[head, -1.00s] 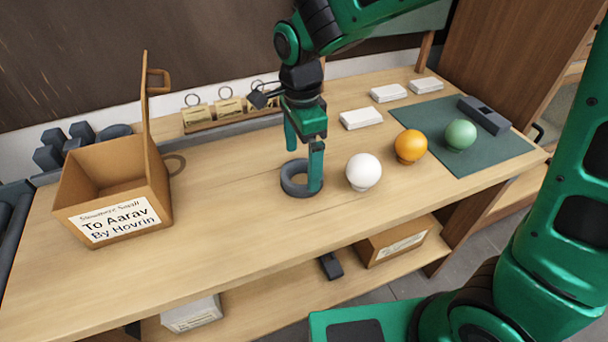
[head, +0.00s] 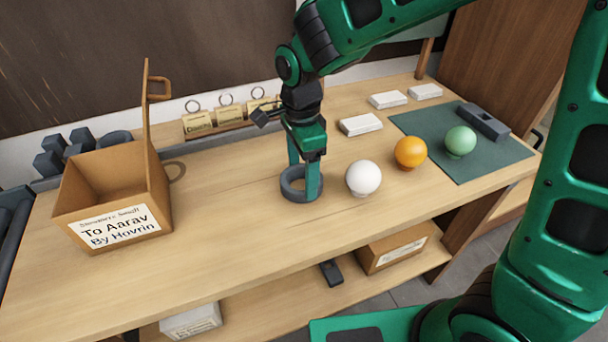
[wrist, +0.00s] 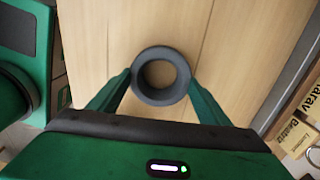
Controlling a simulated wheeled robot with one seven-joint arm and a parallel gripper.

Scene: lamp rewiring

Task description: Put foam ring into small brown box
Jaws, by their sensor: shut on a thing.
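The dark grey foam ring (head: 290,191) lies on the bench top, left of the white ball. My gripper (head: 304,190) is lowered over it and shut on it, with one finger at the near right side and the other at the far side. In the wrist view the ring (wrist: 161,94) sits between the two fingertips (wrist: 160,86). Another brown box (head: 393,249) with a label is on the lower shelf.
White (head: 363,178), orange (head: 410,151) and green (head: 460,140) balls stand to the right of my gripper. A rack with tags (head: 228,121) is behind. The bench between ring and left box is clear.

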